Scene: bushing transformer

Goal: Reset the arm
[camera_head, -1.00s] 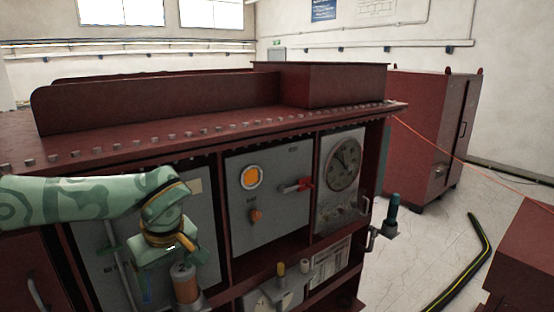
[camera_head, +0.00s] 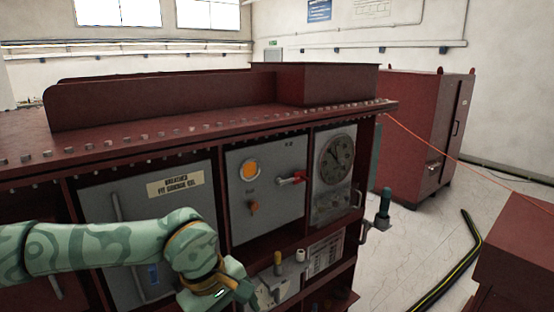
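My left arm comes in from the left, and my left gripper (camera_head: 222,290) is low in the view, in front of the lower part of the dark red transformer cabinet (camera_head: 110,128). Its fingers are turned away and partly out of the frame, so I cannot tell whether they are open or shut. Left of it is a grey door (camera_head: 130,208) with a label and a long handle. Right of it is a grey panel (camera_head: 268,200) with an orange round light (camera_head: 249,171) and a red-tipped switch (camera_head: 292,180). My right gripper does not show.
A round gauge (camera_head: 337,156) sits on the cabinet's right panel. Small fittings (camera_head: 275,283) are on a shelf just right of my gripper. A red cabinet (camera_head: 425,135) stands behind on the right.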

